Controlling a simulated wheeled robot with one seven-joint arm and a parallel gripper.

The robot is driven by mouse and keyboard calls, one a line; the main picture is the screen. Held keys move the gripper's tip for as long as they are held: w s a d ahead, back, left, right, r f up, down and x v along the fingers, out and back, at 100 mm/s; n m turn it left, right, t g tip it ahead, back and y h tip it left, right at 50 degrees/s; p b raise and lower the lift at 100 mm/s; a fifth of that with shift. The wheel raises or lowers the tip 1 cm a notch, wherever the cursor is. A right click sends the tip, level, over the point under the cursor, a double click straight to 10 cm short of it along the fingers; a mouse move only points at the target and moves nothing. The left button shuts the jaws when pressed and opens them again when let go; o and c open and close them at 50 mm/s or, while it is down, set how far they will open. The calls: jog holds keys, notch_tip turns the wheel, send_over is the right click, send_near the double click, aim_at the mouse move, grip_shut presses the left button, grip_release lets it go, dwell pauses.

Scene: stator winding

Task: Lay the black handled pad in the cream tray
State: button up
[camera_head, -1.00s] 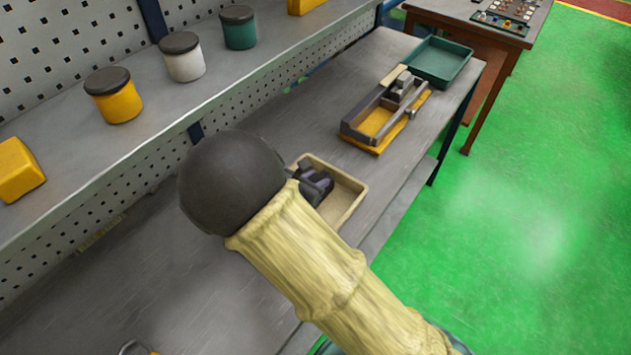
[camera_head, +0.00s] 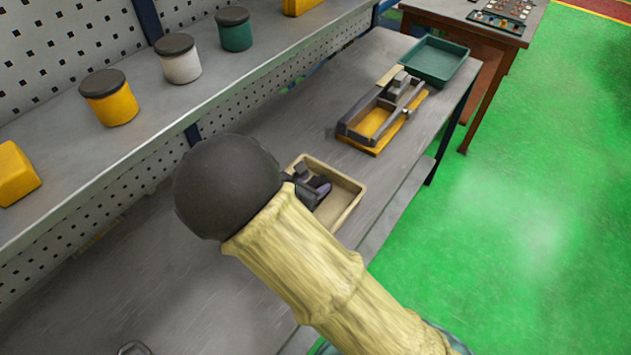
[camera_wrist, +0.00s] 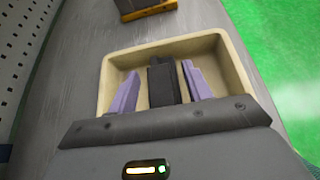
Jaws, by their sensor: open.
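The cream tray (camera_head: 350,211) sits on the grey bench, partly hidden behind my arm in the head view. It also shows in the wrist view (camera_wrist: 236,62). My gripper (camera_wrist: 160,70) is over the tray, its two purple-padded fingers spread apart. The black pad (camera_wrist: 162,84) shows between the fingers, with a gap on each side, inside the tray's outline. Its lower part is hidden by my gripper body, so I cannot tell whether it lies flat on the tray floor. In the head view my gripper (camera_head: 315,188) is small and partly covered by my arm.
A yellow-based fixture (camera_head: 380,115) stands beyond the tray, with a green tray (camera_head: 435,60) behind it. A shelf at left holds several lidded jars, including a yellow one (camera_head: 112,98). Bare bench (camera_head: 190,290) lies on the near side.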

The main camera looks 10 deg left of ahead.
jog(key=v, duration=1.1)
jog(key=shift+s, duration=0.2)
jog(key=shift+a, duration=0.1)
jog(key=s+d+r+m+g+y, duration=0.1)
jog(key=d+m+g, duration=0.3)
jog(key=d+m, duration=1.1)
jog(key=s+d+r+m+g+y, duration=0.1)
jog(key=d+m+g+y, duration=0.2)
jog(key=d+m, duration=1.3)
jog(key=shift+s+d+r+m+g+y, duration=0.3)
jog(key=shift+s+d+r+g, duration=0.1)
jog(key=shift+d+g, duration=0.6)
